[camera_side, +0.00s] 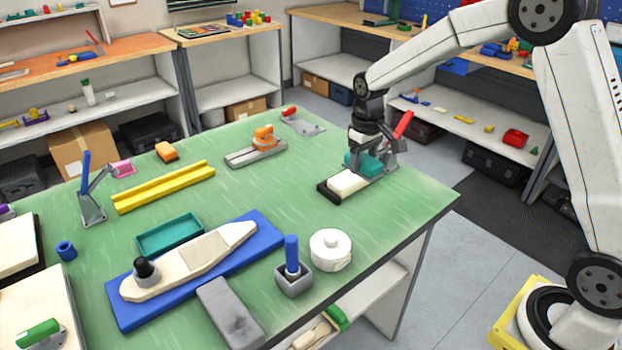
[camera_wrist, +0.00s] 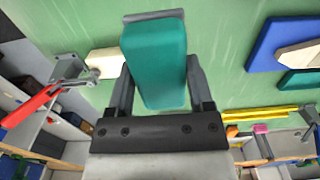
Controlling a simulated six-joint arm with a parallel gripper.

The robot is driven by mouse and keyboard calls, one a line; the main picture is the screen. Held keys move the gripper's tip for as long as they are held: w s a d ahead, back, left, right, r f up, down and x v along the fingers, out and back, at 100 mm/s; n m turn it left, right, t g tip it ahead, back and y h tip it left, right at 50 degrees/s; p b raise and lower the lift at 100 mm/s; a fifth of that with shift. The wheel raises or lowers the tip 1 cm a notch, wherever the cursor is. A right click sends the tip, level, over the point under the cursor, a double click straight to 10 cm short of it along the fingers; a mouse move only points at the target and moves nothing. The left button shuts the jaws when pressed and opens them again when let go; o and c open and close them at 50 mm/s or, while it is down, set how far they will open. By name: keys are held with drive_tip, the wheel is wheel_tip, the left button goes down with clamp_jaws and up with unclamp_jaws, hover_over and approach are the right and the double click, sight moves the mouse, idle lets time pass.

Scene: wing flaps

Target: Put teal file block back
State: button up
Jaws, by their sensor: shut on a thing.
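The teal file block (camera_side: 362,163) is between the fingers of my gripper (camera_side: 371,161), at the right side of the green table. In the wrist view, the block (camera_wrist: 155,65) fills the space between my two fingers (camera_wrist: 159,72), which are shut on it.
A red-handled clamp (camera_side: 403,125) stands close beside my gripper. A blue board (camera_side: 120,310) with a wooden hull (camera_side: 205,259) lies in front of the tray. A yellow channel (camera_side: 165,187), a white lidded pot (camera_side: 330,249) and a blue-handled tool in a grey holder (camera_side: 292,265) stand around.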

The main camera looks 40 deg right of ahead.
drive_tip(key=s+a, duration=0.2)
drive_tip(key=s, duration=1.7)
drive_tip(key=shift+a+f, duration=0.15)
drive_tip(key=shift+f, duration=0.3)
drive_tip(key=w+f, duration=0.2)
drive_tip(key=w, duration=0.2)
drive_tip(key=w+f, duration=0.3)
drive_tip(key=w, duration=0.1)
drive_tip(key=w+d+f, duration=0.1)
drive_tip(key=w+f, duration=0.2)
drive_tip(key=w, duration=0.1)
drive_tip(key=shift+w+f, duration=0.2)
drive_tip(key=shift+w, duration=0.05)
drive_tip(key=shift+w+d+f, duration=0.1)
drive_tip(key=shift+w+f, duration=0.35)
